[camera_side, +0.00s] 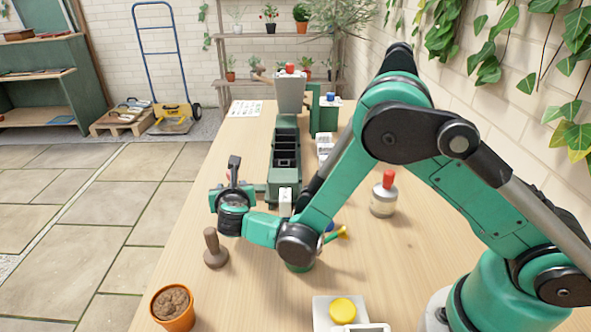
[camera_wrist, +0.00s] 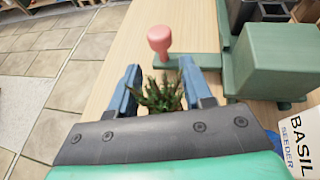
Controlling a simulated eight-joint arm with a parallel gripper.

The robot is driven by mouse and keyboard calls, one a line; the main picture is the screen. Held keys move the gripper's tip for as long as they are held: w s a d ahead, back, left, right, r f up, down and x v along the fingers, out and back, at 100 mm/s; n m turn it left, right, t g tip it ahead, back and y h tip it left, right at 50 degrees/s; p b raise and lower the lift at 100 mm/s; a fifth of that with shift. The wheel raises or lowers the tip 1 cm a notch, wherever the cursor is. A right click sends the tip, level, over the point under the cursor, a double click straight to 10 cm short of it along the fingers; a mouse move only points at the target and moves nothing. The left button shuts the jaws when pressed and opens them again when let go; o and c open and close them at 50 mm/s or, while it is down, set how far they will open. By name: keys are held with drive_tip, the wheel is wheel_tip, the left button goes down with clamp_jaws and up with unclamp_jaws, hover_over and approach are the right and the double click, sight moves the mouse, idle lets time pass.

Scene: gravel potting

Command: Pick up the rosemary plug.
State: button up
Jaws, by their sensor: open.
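The rosemary plug (camera_wrist: 160,94), a tuft of thin dark green leaves, shows in the wrist view between the two blue fingers of my gripper (camera_wrist: 159,80). The fingers stand apart on either side of it. I cannot tell whether either finger touches the leaves. The lower part of the plug is hidden behind the gripper body. In the side view my gripper (camera_side: 220,198) is over the left edge of the wooden table, and I cannot make out the plug there.
A pink knob (camera_wrist: 160,40) on a green bar stands just beyond the plug. A green machine (camera_side: 285,150) is in the table's middle. A wooden dibber (camera_side: 215,250) and a soil-filled pot (camera_side: 174,305) stand nearer. A red-capped bottle (camera_side: 383,195) is at right.

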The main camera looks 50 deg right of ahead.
clamp_jaws()
drive_tip(key=shift+r, duration=0.15)
